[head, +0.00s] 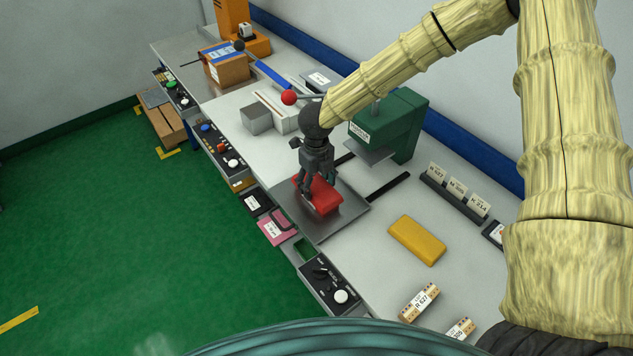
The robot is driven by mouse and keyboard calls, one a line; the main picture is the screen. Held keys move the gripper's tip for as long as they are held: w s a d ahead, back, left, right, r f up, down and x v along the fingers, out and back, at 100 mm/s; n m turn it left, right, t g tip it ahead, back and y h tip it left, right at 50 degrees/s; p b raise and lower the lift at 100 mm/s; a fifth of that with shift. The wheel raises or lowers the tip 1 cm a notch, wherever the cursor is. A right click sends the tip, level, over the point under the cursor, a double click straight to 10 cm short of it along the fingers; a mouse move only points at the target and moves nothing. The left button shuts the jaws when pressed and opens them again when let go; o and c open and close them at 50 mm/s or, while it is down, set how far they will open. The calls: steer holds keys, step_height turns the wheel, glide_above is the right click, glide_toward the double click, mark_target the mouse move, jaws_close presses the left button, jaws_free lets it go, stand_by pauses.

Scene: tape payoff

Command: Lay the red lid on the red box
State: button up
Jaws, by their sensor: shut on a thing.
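The red box (326,209) stands on a grey metal plate (346,219) on the bench. The red lid (323,193) shows as the upper red surface, over the box. My gripper (319,188) points down from above and is shut on the red lid, with a dark finger on either side. The gripper hides part of the red top. I cannot tell whether the lid touches the box all round or is still slightly above it.
A yellow block (417,240) lies to the right. Card holders (455,196) line the back. A control panel (330,284) and pink tray (275,228) are along the front edge.

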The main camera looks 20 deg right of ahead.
steer(key=o, duration=1.1)
steer(key=shift+c, duration=0.2)
step_height(320, 180, up, 12)
